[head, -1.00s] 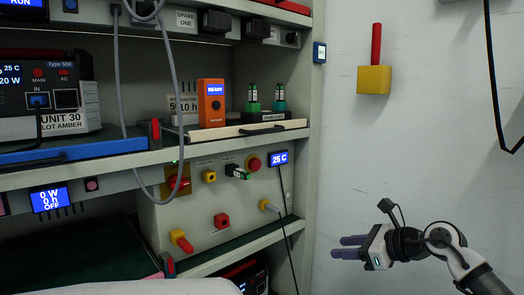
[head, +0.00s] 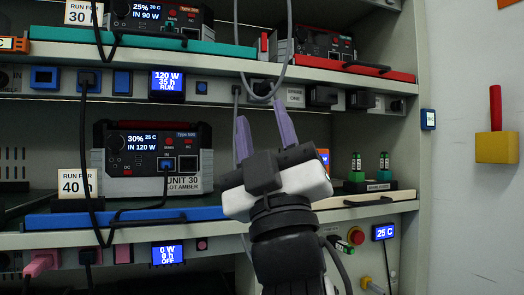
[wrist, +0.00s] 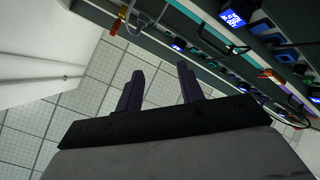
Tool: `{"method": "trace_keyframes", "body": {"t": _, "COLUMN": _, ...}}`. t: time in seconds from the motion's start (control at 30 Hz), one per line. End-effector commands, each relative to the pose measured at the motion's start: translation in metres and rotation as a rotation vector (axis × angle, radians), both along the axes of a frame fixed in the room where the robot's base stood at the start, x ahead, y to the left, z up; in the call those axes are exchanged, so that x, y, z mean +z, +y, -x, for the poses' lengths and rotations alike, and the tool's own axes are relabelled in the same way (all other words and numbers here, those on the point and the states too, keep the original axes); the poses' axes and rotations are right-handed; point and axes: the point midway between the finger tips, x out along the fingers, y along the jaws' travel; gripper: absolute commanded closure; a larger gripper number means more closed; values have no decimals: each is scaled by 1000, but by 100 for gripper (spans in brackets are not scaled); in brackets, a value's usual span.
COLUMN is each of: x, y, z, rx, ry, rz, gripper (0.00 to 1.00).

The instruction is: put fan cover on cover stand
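I cannot pick out a fan cover or a cover stand for certain in either view. My gripper (head: 262,112) is raised in front of the rack in the head view, its two purple fingers pointing up and apart with nothing between them. The fingers also show apart and empty in the wrist view (wrist: 158,70), with tiled floor behind them. My gripper and arm hide part of the middle shelf, including most of the orange handheld device (head: 324,157).
Unit 30 (head: 150,160) stands on a blue-edged tray (head: 130,218). Cables (head: 87,150) hang before the shelves. Two green-topped items (head: 370,162) stand on the right shelf. A yellow block with a red handle (head: 496,147) is on the wall. Tiled floor (wrist: 85,110) looks clear.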

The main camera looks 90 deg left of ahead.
Motion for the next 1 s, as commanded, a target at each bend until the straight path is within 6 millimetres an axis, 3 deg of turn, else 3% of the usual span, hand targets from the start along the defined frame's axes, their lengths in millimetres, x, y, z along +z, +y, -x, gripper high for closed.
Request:
{"method": "trace_keyframes", "body": {"t": 0.1, "x": -14, "y": -3, "z": 18, "rx": 188, "ry": 99, "rz": 126, "gripper": 62}}
{"method": "trace_keyframes", "body": {"t": 0.27, "x": -27, "y": -4, "z": 30, "rx": 303, "ry": 152, "rz": 218, "gripper": 62}}
{"method": "trace_keyframes", "body": {"t": 1.0, "x": -28, "y": -3, "z": 32, "rx": 313, "ry": 156, "rz": 231, "gripper": 62}}
